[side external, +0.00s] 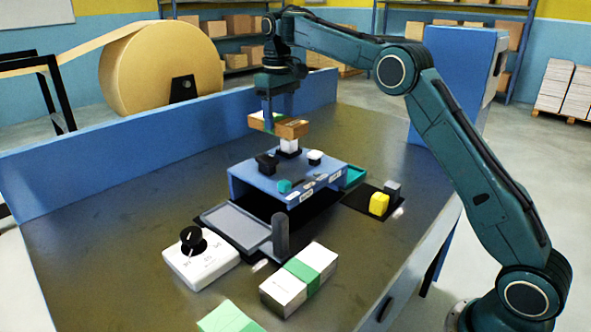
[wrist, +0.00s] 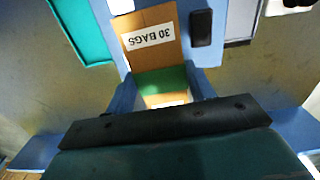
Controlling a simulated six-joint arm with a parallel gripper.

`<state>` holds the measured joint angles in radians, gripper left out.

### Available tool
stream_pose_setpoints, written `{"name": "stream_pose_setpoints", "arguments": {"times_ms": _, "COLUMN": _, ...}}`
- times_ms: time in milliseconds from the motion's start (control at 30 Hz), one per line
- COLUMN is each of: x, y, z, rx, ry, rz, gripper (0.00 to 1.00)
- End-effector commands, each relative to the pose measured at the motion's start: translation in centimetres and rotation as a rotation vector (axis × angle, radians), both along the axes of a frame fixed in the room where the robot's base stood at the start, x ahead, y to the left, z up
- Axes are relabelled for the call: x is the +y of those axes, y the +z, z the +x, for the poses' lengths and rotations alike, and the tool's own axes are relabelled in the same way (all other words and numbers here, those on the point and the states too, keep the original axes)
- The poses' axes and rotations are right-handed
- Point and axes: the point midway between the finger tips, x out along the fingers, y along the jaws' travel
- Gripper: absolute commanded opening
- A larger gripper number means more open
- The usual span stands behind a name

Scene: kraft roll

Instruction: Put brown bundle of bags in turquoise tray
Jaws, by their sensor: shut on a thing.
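The brown bundle of bags (side external: 293,129) has a green band and hangs in the air above the blue machine. It also shows in the wrist view (wrist: 148,22), with a white label reading "30 BAGS". My gripper (side external: 272,120) is shut on the bundle across the green band, with one blue finger on each side in the wrist view (wrist: 162,88). The turquoise tray (side external: 353,177) is at the right side of the blue machine, partly hidden behind it. In the wrist view the tray (wrist: 88,30) is at the upper left, apart from the bundle.
The blue machine (side external: 255,186) has knobs on top and a grey tray (side external: 232,228) in front. A white dial box (side external: 200,262), a white banded bundle (side external: 300,277) and a yellow block (side external: 379,204) stand nearby. A low blue wall (side external: 110,165) runs along the back.

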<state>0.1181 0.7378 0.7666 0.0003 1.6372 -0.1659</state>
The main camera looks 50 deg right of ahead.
Motion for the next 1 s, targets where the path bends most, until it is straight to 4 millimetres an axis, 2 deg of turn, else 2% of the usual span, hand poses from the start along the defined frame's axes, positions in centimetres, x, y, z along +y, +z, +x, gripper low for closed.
{"name": "stream_pose_setpoints", "arguments": {"times_ms": 33, "x": -2.0, "y": -0.3, "z": 0.1, "rx": 0.000, "ry": -0.004, "rz": 0.000, "gripper": 0.25}}
{"name": "stream_pose_setpoints", "arguments": {"times_ms": 200, "x": -7.1, "y": -1.4, "z": -0.1, "rx": 0.000, "ry": 0.009, "rz": 0.000, "gripper": 0.25}}
{"name": "stream_pose_setpoints", "arguments": {"times_ms": 367, "x": -11.1, "y": -2.8, "z": -0.7, "rx": 0.001, "ry": 0.014, "rz": 0.001, "gripper": 0.25}}
{"name": "stream_pose_setpoints", "arguments": {"times_ms": 500, "x": -14.0, "y": -5.0, "z": -1.7, "rx": 0.003, "ry": 0.008, "rz": 0.002, "gripper": 0.25}}
{"name": "stream_pose_setpoints", "arguments": {"times_ms": 733, "x": -16.4, "y": -9.0, "z": -3.2, "rx": 0.003, "ry": -0.014, "rz": 0.002, "gripper": 0.25}}
{"name": "stream_pose_setpoints", "arguments": {"times_ms": 1000, "x": -17.5, "y": -12.5, "z": -4.6, "rx": 0.001, "ry": -0.040, "rz": 0.000, "gripper": 0.25}}
